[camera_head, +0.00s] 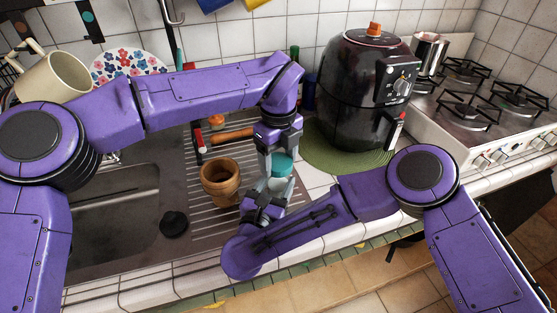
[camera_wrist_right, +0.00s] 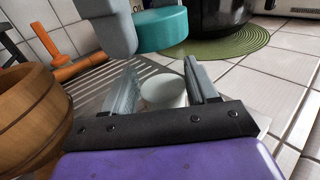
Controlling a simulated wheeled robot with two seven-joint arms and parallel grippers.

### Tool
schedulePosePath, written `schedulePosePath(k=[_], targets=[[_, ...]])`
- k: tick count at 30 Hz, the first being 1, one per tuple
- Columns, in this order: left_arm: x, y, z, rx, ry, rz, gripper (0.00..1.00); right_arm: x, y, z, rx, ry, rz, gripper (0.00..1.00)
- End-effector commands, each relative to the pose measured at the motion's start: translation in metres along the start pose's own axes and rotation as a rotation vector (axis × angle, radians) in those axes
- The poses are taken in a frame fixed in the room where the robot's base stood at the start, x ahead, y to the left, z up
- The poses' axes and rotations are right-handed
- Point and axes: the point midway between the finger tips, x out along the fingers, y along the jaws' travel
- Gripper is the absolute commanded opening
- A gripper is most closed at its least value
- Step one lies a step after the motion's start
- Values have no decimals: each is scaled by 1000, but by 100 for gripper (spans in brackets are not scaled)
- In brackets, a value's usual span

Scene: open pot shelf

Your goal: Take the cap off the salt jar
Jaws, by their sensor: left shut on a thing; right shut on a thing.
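The salt jar is pale and round; its body (camera_wrist_right: 163,92) stands between the two fingers of my right gripper (camera_wrist_right: 163,84), which is shut on it. The teal cap (camera_wrist_right: 162,29) is above the jar in the right wrist view, with a visible gap between them. My left gripper (camera_head: 279,160) comes down from above and is shut on the cap, which also shows in the head view (camera_head: 283,164). One grey left finger shows beside the cap in the right wrist view. My right gripper (camera_head: 270,200) is low in the head view, and most of the jar is hidden there.
A wooden pot (camera_head: 220,182) stands close left of the grippers on the ribbed drainboard, beside the sink (camera_head: 115,220). A black air fryer (camera_head: 362,90) on a green mat (camera_head: 330,158) stands behind right. A stove (camera_head: 480,100) is farther right. A dark round object (camera_head: 174,223) lies front left.

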Motion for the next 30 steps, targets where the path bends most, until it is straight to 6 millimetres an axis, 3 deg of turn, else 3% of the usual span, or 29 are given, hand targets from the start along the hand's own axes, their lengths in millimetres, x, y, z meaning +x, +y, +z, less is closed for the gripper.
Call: schedulePosePath(k=[9,18,23,24,26,30], targets=[[-2,0,0,0,0,0,32,0,0,0,1,-1,0,0],[-39,0,0,0,-1,0,32,0,0,0,1,-1,0,0],[-40,0,0,1,1,1,32,0,0,0,1,-1,0,0],[-40,0,0,1,1,1,32,0,0,0,1,-1,0,65],[-40,0,0,1,1,1,32,0,0,0,1,-1,0,84],[-40,0,0,1,1,1,32,0,0,0,1,-1,0,88]])
